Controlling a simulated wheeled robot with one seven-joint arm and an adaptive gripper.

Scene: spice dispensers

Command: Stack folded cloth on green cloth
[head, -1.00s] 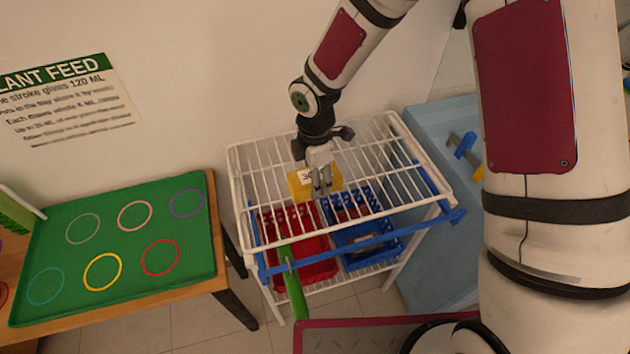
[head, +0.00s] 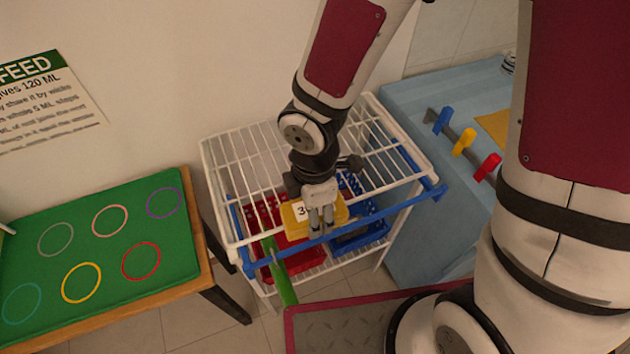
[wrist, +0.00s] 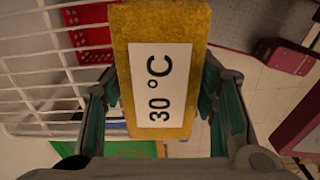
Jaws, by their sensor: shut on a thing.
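My gripper (head: 320,228) is shut on a folded yellow cloth (head: 297,217) with a white label. In the wrist view the cloth (wrist: 160,82) fills the space between the fingers, and its label reads 30 °C. The gripper and cloth are over the front part of the white wire rack (head: 225,158); I cannot tell whether the cloth touches the wires. A narrow green piece (head: 280,273) hangs at the rack's front by the blue rail. I cannot tell whether it is the green cloth; no other green cloth is clearly visible.
A red crate (head: 300,259) and a blue crate (head: 362,236) sit below the rack's top. A green mat with coloured rings (head: 98,243) lies on a wooden table at left. A light blue unit (head: 405,255) with coloured hooks (head: 464,142) stands at right.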

